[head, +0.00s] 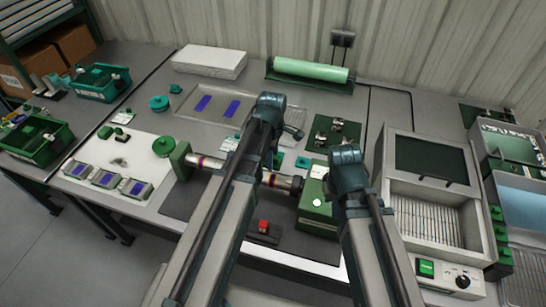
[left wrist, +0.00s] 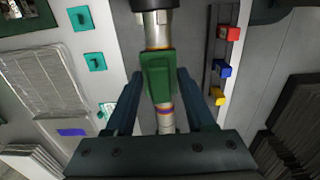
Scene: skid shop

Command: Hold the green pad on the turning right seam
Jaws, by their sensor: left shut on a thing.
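The metal tube (head: 225,166) lies across the bench between a green end block (head: 178,160) and a green housing (head: 316,207). A coloured left seam (head: 198,161) shows; my left arm hides part of the tube. In the left wrist view the green pad (left wrist: 157,84) is between the fingertips of my left gripper (left wrist: 158,72), which is shut on it. The pad lies over the tube, covering part of it; I cannot tell how firmly it touches. A purple and orange band (left wrist: 165,110) shows below the pad, and an orange band (left wrist: 159,46) above. My right gripper is hidden.
A tray with blue plates (head: 180,105) and a green roll (head: 310,70) lie behind. A grey cabinet (head: 402,140) stands right. Red, blue and yellow blocks (left wrist: 222,70) show in the left wrist view.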

